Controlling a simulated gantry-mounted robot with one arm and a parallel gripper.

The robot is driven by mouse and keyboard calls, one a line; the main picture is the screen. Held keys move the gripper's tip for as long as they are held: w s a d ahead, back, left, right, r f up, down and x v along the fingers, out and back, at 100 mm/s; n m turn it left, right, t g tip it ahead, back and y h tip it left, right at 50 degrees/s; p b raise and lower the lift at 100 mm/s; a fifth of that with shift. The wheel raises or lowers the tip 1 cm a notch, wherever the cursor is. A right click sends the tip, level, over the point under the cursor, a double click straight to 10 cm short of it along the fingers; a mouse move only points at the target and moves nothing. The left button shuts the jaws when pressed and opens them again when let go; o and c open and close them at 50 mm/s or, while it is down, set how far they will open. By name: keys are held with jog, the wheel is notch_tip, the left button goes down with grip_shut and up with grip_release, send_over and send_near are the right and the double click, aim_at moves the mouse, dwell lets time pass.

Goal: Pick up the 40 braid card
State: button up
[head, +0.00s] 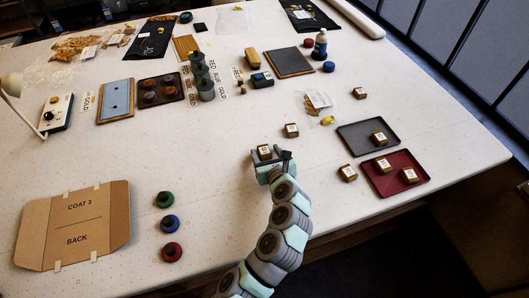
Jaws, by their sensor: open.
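Several small brown-gold blocks with white labels, which look like the braid cards, are on the table in the head view. One braid card (264,152) is at the mouth of my gripper (269,157). My gripper is open, low over the table, with its fingers around or just in front of this card; contact cannot be told. The label is too small to read surely. Other cards are a card behind to the right (291,130), a far right card (359,93) and a card beside the red tray (347,173). Their numbers are unclear too.
A grey tray (348,144) holds one card and a dark red tray (417,165) holds two. A small clear bag (309,106) lies behind. A cardboard piece (75,215) and green, blue and red spools (171,223) are at left. The table left of my gripper is clear.

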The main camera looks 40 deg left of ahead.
jog(key=shift+a+f, duration=0.1)
jog(key=shift+a, duration=0.05)
jog(key=shift+c, duration=0.6)
grip_shut()
